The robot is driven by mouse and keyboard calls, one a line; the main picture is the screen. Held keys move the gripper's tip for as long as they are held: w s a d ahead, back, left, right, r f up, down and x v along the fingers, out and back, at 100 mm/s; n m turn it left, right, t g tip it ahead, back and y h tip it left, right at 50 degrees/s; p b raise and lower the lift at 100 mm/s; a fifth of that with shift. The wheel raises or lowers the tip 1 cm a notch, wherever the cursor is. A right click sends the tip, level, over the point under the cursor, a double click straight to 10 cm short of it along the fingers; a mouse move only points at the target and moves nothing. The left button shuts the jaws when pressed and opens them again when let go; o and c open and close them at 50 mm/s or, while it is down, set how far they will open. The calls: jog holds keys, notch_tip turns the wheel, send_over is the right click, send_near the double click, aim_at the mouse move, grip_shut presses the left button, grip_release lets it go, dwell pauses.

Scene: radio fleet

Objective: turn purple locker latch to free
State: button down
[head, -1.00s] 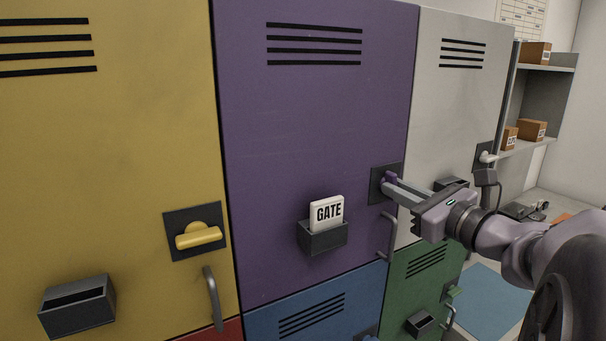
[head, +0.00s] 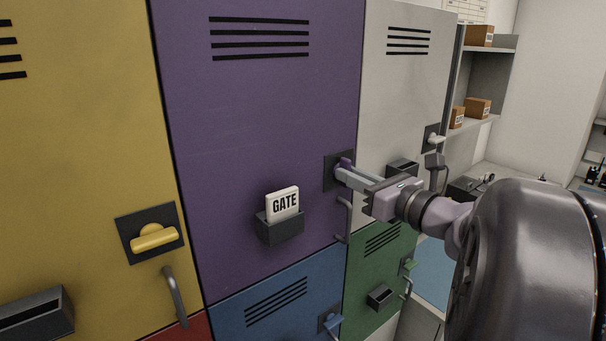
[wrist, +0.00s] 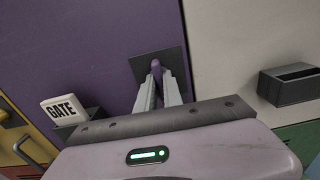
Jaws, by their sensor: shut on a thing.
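The purple locker (head: 265,115) stands in the middle of the head view with its door shut. Its purple latch (head: 345,163) sits on a dark square plate (head: 331,172) at the door's right edge. My gripper (head: 345,173) reaches in from the right and is shut on the latch. In the wrist view the purple latch (wrist: 156,68) shows between the two finger ends, in front of the dark plate (wrist: 145,66). It looks roughly upright there, in line with the fingers. The fingers hide much of the latch, so its exact angle is hard to tell.
A dark holder (head: 280,232) with a GATE card (head: 283,204) and a grey door handle (head: 343,218) are on the purple door. Yellow (head: 80,100), white (head: 405,100), blue (head: 270,310) and green (head: 370,270) lockers adjoin it. Shelves with boxes (head: 478,107) stand at the right.

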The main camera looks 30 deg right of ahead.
jog(key=c, duration=1.5)
grip_release()
jog(key=s+b, duration=0.1)
jog(key=s, duration=0.4)
jog(key=s+d, duration=0.1)
jog(key=s, duration=0.5)
jog(key=s+b, duration=0.1)
jog(key=s, duration=0.5)
jog(key=shift+s+d+b, duration=0.2)
jog(key=shift+b, duration=0.1)
